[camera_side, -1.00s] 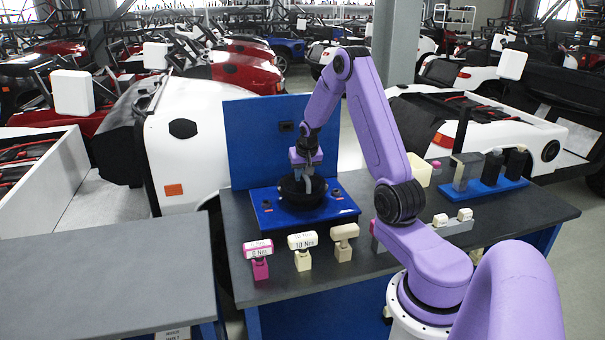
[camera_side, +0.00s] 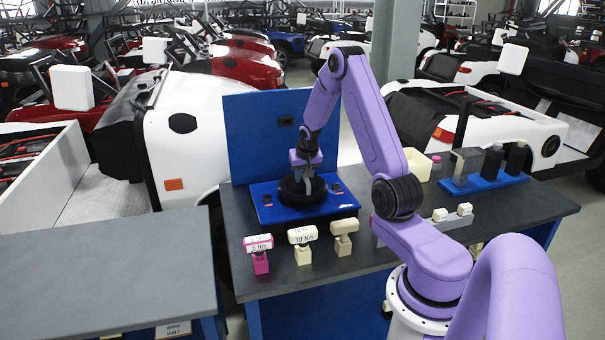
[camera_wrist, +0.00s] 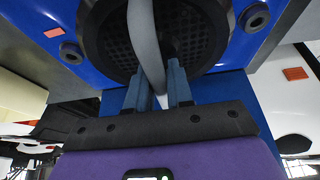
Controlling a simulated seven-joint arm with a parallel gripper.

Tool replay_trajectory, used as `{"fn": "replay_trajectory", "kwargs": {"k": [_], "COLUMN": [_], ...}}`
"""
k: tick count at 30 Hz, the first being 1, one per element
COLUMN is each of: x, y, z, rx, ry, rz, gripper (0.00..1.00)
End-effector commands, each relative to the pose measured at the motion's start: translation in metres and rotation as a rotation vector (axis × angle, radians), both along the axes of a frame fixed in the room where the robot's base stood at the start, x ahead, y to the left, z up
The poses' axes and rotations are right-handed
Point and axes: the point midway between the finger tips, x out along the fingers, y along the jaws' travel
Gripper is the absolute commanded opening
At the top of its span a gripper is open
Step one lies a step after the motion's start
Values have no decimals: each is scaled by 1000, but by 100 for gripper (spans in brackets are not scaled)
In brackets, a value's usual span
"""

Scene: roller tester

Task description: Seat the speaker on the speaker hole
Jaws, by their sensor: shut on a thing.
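The speaker (camera_side: 290,190) is a round black disc low over the blue panel (camera_side: 327,208) on the table. In the wrist view, its dark mesh face (camera_wrist: 112,45) fills the upper middle, with a grey curved strip (camera_wrist: 147,45) running across it. My gripper (camera_side: 308,181) is above the speaker in the side view and shut on it. In the wrist view, my gripper's fingertips (camera_wrist: 161,75) are close together at the grey strip in front of the mesh. The speaker hole is hidden beneath the speaker. I cannot tell whether the speaker's rim touches the panel all round.
A blue upright board (camera_side: 250,125) stands behind the panel. Labelled torque handles (camera_side: 302,237) stand along the table's front. Black bottles on a blue tray (camera_side: 485,183) and a cream box (camera_side: 418,166) are at the right. Dark bolts (camera_wrist: 256,18) flank the speaker.

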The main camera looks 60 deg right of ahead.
Motion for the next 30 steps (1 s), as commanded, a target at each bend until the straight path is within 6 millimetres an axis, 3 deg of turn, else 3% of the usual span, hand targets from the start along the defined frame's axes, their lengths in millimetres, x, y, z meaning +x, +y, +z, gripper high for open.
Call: {"fn": "replay_trajectory", "kwargs": {"k": [28, 29, 30], "x": [1, 1, 1], "y": [0, 0, 0], "z": [-23, -22, -22], "rx": [-2, -2, -2], "ry": [-2, -2, -2], "rz": [1, 1, 1], "gripper": [0, 31, 44]}}
